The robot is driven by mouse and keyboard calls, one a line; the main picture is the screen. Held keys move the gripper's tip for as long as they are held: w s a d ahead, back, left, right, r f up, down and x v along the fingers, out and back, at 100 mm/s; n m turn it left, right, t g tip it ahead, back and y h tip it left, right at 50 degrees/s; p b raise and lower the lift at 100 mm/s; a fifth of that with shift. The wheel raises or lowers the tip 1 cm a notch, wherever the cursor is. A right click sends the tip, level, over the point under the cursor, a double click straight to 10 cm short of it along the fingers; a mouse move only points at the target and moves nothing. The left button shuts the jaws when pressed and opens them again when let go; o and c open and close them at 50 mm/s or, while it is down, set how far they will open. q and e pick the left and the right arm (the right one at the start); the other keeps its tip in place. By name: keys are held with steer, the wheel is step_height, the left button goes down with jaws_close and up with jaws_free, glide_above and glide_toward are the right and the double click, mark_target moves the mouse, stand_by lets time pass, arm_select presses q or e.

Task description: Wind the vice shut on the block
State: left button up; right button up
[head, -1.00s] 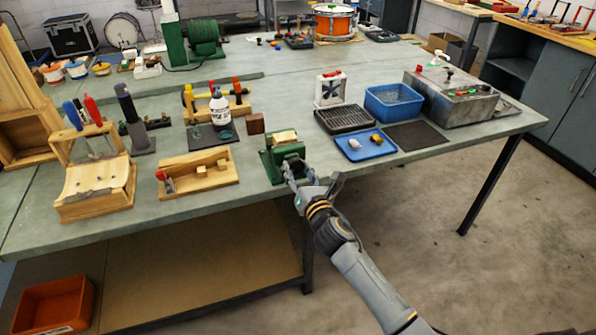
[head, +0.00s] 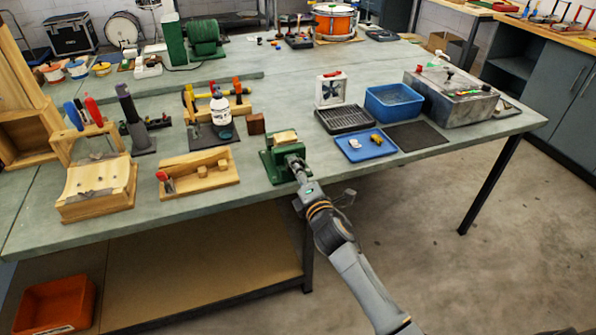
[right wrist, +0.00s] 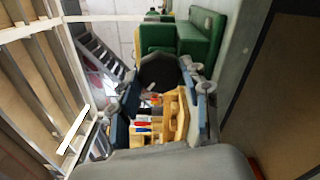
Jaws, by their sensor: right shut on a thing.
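The green vice (head: 270,165) stands at the bench's front edge, and it shows large and tilted in the right wrist view (right wrist: 203,38). A pale wooden block (head: 285,137) sits at the top of the vice. I cannot tell whether both jaws touch it. My right gripper (head: 299,172) is at the front of the vice, shut on its handle. In the right wrist view a dark round part (right wrist: 160,72) lies between the fingertips, mostly hiding what is behind it. My left gripper is not in view.
A wooden tray (head: 228,184) lies left of the vice, and a dark brown cube (head: 256,124) stands behind it. A blue tray (head: 377,152) and a drying rack (head: 345,118) lie to the right. The floor in front of the bench is clear.

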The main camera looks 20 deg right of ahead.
steer(key=shift+f+m+p, duration=0.15)
steer(key=shift+m+p, duration=0.65)
steer(key=shift+m, duration=2.85)
steer(key=shift+f+m+p, duration=0.15)
steer(key=shift+m+p, duration=0.6)
steer(key=shift+m, duration=2.95)
steer(key=shift+f+m+p, duration=0.15)
steer(key=shift+m+p, duration=0.65)
steer(key=shift+m, duration=2.85)
steer(key=o, duration=1.1)
steer(key=shift+s, duration=0.1)
steer(key=shift+c, duration=0.2)
steer(key=shift+o, duration=0.5)
steer(key=shift+r, duration=0.3)
steer(key=s, duration=1.2)
steer(key=shift+d, duration=0.25)
